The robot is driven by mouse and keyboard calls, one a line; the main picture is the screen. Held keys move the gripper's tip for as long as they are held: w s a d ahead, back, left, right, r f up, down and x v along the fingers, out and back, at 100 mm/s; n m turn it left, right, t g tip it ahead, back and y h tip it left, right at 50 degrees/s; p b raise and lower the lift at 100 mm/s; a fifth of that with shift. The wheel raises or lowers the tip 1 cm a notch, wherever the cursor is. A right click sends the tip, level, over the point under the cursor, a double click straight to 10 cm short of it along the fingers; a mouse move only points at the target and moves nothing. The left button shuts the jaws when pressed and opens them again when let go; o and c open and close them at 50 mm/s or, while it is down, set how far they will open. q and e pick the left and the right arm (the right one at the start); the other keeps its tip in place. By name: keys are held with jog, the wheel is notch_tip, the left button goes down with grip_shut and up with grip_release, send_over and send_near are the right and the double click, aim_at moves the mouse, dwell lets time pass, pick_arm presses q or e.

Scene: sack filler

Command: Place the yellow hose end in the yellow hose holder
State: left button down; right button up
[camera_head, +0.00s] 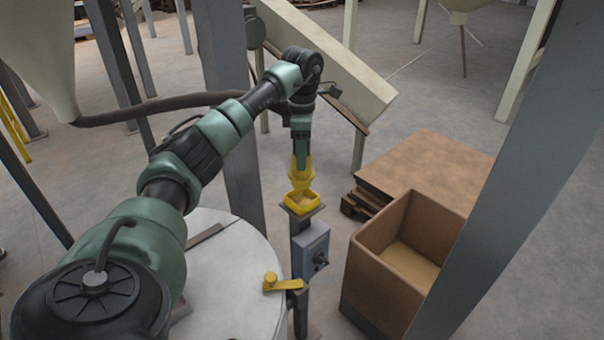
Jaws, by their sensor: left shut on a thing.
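My left gripper (302,156) comes down from above, at the end of my green and black arm. It is shut on the yellow hose end (300,178). The yellow hose holder (302,203), a square open cup on top of a grey post, is directly below. The lower tip of the hose end is at or just above the holder's opening; I cannot tell if they touch. The fingertips partly merge with the yellow piece. My right gripper is not in view.
A grey control box (312,254) with a knob is on the post. Below it is a yellow handle (282,283) on a bracket. An open cardboard box (377,259) and stacked boards on a pallet (428,166) stand to the right. A metal column (515,180) crosses the right side.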

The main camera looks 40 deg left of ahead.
aim_at(302, 175)
pick_arm(q)
notch_tip(302, 175, down, 3)
notch_tip(302, 175, down, 4)
jog(key=shift+d+r+p, duration=0.1)
jog(key=shift+r+p, duration=0.05)
jog(key=shift+p, duration=0.7)
jog(key=shift+f, duration=0.25)
jog(key=c, duration=0.7)
grip_release()
